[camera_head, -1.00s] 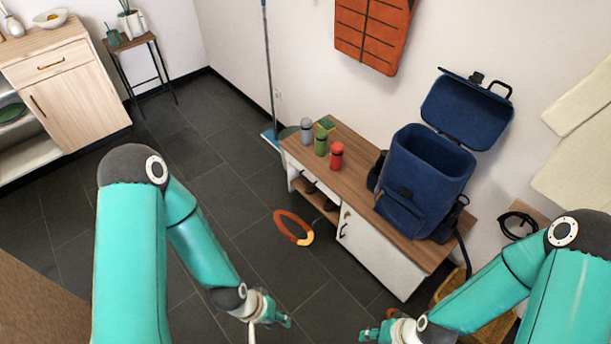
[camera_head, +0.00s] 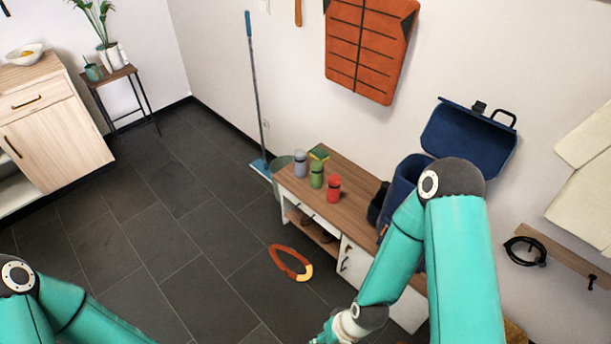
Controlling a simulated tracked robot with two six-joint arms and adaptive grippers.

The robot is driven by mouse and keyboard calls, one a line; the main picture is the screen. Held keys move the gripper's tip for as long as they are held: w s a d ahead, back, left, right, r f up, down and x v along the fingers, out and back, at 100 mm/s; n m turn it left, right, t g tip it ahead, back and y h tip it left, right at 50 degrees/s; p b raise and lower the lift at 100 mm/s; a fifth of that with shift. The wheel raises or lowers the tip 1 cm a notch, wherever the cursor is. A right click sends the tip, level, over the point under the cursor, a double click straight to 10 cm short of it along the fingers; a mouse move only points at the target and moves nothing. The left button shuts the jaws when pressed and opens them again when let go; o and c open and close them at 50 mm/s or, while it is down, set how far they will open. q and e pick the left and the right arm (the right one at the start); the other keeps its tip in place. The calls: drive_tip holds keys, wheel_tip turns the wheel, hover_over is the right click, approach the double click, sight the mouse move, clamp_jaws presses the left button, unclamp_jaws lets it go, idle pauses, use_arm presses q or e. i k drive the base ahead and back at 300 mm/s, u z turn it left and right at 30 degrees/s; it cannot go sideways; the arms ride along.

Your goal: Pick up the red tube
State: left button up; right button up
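The red tube (camera_head: 333,188) stands upright on the wooden top of a low bench (camera_head: 350,168), near its front edge. A green tube (camera_head: 317,174) and a grey tube (camera_head: 300,163) stand in a row to its left. My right gripper (camera_head: 322,340) is at the bottom edge of the picture, mostly cut off, below and well apart from the red tube. Its fingers cannot be made out. My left arm shows at the lower left, but its gripper is out of the picture.
A blue open-lidded backpack (camera_head: 465,135) stands on the bench right of the tubes, partly hidden by my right arm. Floor at left is clear.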

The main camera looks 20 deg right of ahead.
sight(334, 185)
drive_tip(key=u, duration=0.15)
drive_tip(key=i, duration=1.2)
drive_tip(key=z, duration=0.6)
drive_tip(key=i, duration=0.6)
drive_tip(key=z, duration=0.35)
drive_tip(key=k, duration=0.95)
drive_tip(key=z, duration=0.2)
drive_tip(key=i, duration=0.95)
drive_tip(key=u, duration=0.1)
